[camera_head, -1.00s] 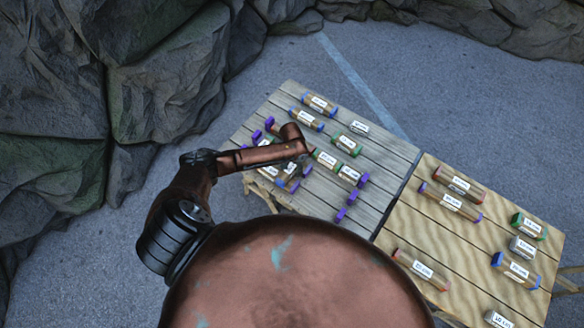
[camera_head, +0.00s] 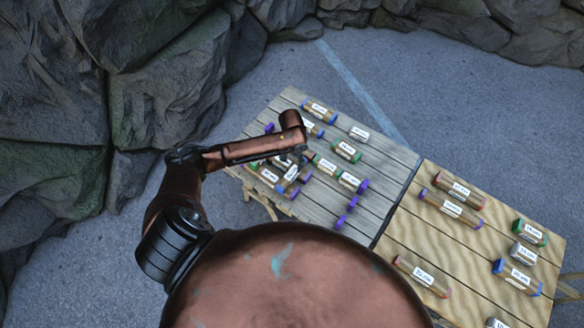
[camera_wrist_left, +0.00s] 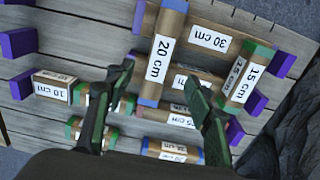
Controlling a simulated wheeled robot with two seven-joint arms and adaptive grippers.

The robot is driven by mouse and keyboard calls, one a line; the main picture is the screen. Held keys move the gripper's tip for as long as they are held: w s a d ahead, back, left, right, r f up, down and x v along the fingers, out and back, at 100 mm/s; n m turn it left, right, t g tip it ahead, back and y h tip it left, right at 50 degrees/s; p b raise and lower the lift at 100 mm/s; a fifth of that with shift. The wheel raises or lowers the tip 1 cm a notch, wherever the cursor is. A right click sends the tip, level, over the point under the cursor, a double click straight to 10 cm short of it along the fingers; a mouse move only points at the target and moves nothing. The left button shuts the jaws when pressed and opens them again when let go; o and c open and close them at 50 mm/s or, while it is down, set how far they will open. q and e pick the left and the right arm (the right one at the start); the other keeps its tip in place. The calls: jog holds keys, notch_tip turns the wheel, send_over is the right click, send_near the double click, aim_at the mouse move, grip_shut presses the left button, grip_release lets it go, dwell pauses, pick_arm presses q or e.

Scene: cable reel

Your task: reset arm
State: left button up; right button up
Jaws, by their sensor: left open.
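My left arm (camera_head: 250,150) reaches in from the left over the grey plank table (camera_head: 385,155). My left gripper shows in the left wrist view (camera_wrist_left: 158,76) with its two dark fingers spread apart and empty. Beyond the fingertips a wooden piece with blue ends labelled 20 cm (camera_wrist_left: 163,55) lies crosswise over a piece labelled 30 cm (camera_wrist_left: 208,38). A green-ended 15 cm piece (camera_wrist_left: 243,80) is to the right, and a 10 cm piece (camera_wrist_left: 50,88) is to the left. In the head view, the arm's end hides part of this group. My right gripper is not in view.
Purple blocks (camera_head: 347,212) stand on the grey table. A lighter wooden table (camera_head: 465,250) adjoins it at the right with several labelled pieces, including a green-ended one (camera_head: 529,232). Rock walls (camera_head: 170,90) rise behind and left. Bare pavement (camera_head: 450,100) lies behind the tables.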

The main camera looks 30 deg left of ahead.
pick_arm(q)
jog(key=s+d+m+t+h, duration=0.2)
jog(key=s+d, duration=0.7)
jog(key=s, duration=0.4)
jog(key=s+a+r+n+t+y, duration=0.1)
jog(key=s+a+r+n+y, duration=0.3)
jog(key=s+a, duration=1)
jog(key=s+d+f+m+h, duration=0.1)
jog(key=d+f, duration=0.1)
jog(key=f, duration=1.3)
jog(key=s+d+f+m+h, duration=0.1)
jog(key=s+f, duration=0.1)
jog(key=f, duration=1.4)
jog(key=s+f+g+b, duration=0.1)
jog(key=s+f+g, duration=0.1)
jog(key=s+f, duration=1.5)
jog(key=shift+s+d+f, duration=0.15)
jog(key=shift+s+d, duration=0.05)
jog(key=shift+s, duration=0.6)
